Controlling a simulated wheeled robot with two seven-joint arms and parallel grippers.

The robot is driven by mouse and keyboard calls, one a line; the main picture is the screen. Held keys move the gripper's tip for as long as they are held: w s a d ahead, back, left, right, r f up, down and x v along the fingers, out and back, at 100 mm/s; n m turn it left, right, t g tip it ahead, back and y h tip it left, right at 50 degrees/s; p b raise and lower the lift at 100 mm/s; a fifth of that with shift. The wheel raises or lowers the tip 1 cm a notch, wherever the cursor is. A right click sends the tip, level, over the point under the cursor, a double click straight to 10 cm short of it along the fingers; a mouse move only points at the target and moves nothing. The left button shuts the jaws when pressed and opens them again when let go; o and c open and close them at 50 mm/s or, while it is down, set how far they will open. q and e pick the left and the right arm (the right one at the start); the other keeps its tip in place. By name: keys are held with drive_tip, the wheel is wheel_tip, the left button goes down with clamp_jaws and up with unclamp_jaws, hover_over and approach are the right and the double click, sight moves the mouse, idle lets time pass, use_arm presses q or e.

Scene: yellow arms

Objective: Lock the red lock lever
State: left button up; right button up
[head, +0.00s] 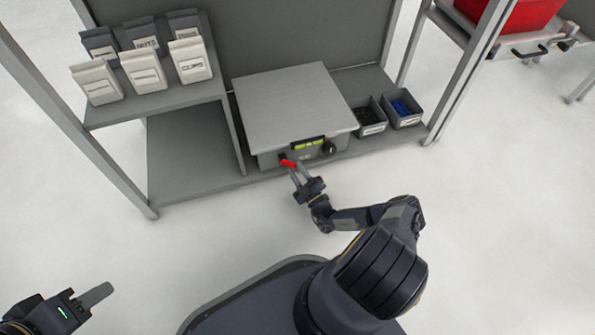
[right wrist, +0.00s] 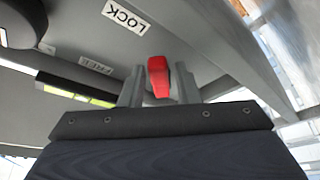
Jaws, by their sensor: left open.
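The red lock lever (head: 287,163) is on the front left of a grey box with a flat top (head: 290,100). In the right wrist view the red lever (right wrist: 158,76) stands between the two fingers of my right gripper (right wrist: 158,90), with visible gaps at its sides. My right gripper (head: 297,174) is open around the lever at the box front. A "LOCK" label (right wrist: 125,16) and a "FREE" label (right wrist: 96,65) show on the box face. My left gripper (head: 88,303) is open at the lower left, far from the box; only one finger shows clearly.
The box stands on a grey workbench shelf (head: 185,165). A black knob (head: 330,148) and a green display (head: 308,145) are right of the lever. The floor in front is clear.

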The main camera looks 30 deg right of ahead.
drive_tip(key=s+a+r+p+v, duration=0.1)
drive_tip(key=r+p+v, duration=0.2)
drive_tip(key=v, duration=1.3)
drive_tip(key=shift+s+d, duration=0.25)
drive_tip(key=shift+d, duration=0.2)
drive_tip(key=shift+r, duration=0.15)
